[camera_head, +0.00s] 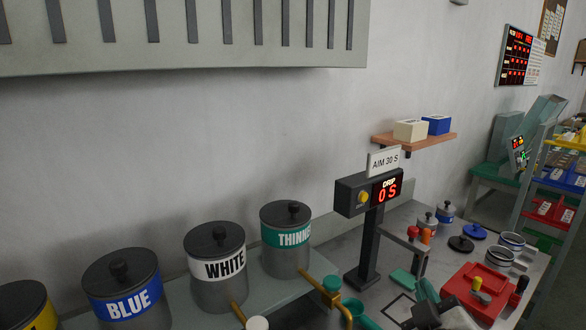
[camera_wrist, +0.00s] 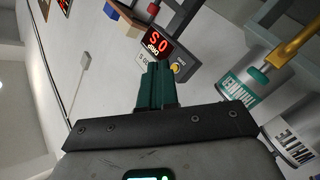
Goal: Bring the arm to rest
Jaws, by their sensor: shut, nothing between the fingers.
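My gripper (camera_wrist: 158,72) shows in the wrist view with its two green fingers together and nothing between them. The wrist is rolled, so the room looks tipped over in that view. The fingers point toward the drip timer (camera_wrist: 160,45), which looks some way beyond them. In the head view, a dark and grey part of my arm shows at the bottom right, over the front of the bench. Most of the arm is out of the picture.
The drip timer (camera_head: 351,196) stands on a post and reads 0 S. Jars marked blue (camera_head: 125,300), white (camera_head: 217,268) and thinner (camera_head: 286,240) line the left. A red tray (camera_head: 476,288) and open cans (camera_head: 499,257) crowd the right. A wall shelf (camera_head: 413,142) holds two boxes.

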